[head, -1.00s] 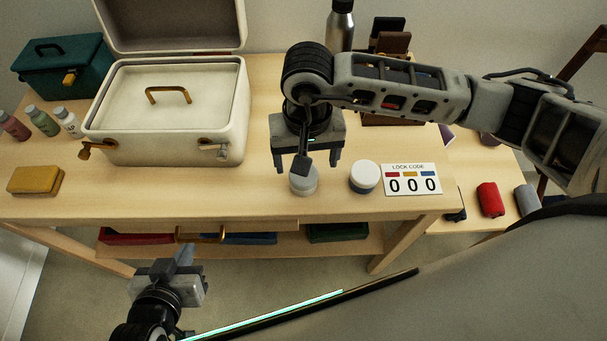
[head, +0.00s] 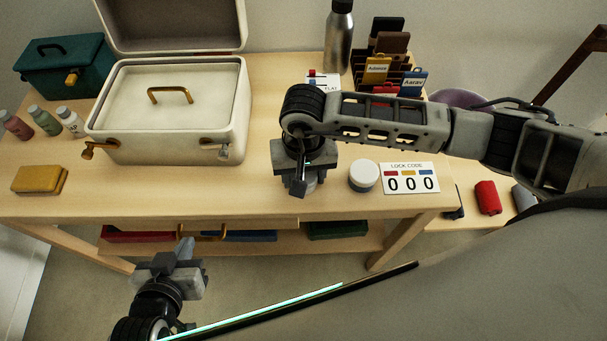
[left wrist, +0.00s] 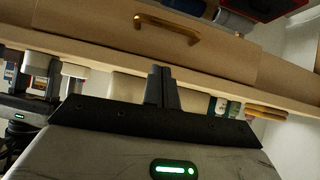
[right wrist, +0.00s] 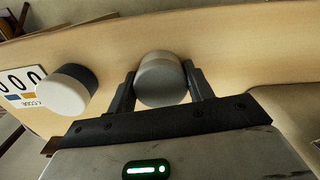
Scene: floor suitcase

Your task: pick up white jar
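Two small round jars are on the wooden table. One has a white lid and dark grey body (head: 364,177); it stands to the right of my right gripper (head: 299,188). The other, a pale grey-white jar (right wrist: 161,80), sits between the right gripper's fingers in the right wrist view. Those fingers (right wrist: 160,85) are apart, one on each side of it; whether they touch it is hard to tell. In the head view the gripper mostly hides this jar. My left gripper (head: 185,252) is shut and empty, low in front of the table.
A cream case (head: 170,115) with raised lid stands left of the right gripper. A lock code card (head: 410,178) lies beside the white-lidded jar. A metal bottle (head: 339,40) and a card rack (head: 392,65) stand behind the arm. A yellow block (head: 40,180) lies at left.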

